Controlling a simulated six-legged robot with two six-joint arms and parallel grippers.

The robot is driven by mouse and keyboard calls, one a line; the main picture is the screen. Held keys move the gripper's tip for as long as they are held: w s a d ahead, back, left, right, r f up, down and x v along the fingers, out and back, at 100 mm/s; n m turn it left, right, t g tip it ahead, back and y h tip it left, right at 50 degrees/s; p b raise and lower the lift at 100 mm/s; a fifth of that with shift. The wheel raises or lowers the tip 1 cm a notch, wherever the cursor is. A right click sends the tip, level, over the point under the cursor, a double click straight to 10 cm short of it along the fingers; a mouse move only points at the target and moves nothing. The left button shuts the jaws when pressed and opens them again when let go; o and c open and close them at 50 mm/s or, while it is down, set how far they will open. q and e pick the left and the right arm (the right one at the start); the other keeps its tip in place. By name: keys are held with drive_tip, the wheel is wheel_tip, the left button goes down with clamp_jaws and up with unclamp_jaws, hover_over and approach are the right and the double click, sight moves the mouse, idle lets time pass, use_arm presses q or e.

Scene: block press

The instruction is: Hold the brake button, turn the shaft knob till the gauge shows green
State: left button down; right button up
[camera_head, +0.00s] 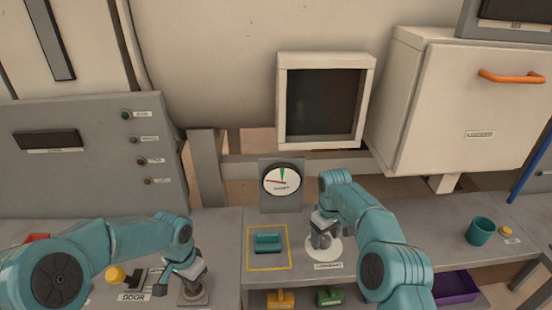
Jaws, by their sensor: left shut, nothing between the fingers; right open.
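The round gauge (281,180) stands on a grey panel at the back of the bench. It has a white face, a green sector at the top and a red needle pointing left, outside the green. My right gripper (322,236) is open, pointing down over the shaft knob on a round white base (334,251); the knob is mostly hidden by the gripper. My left gripper (190,282) is shut and empty, pointing down at a small grey square base (205,299), apparently the brake button's. The button is hidden, so I cannot tell whether it is pressed.
A teal block (268,243) lies inside a yellow outlined square between my grippers. A yellow knob (116,274) is by the DOOR label at left. A teal cup (480,232) and a yellow button (506,230) are at right. A purple bin (455,287) sits below.

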drive_tip(key=c, duration=1)
drive_tip(key=m, duration=0.7)
drive_tip(key=o, duration=1)
drive_tip(key=n, duration=0.7)
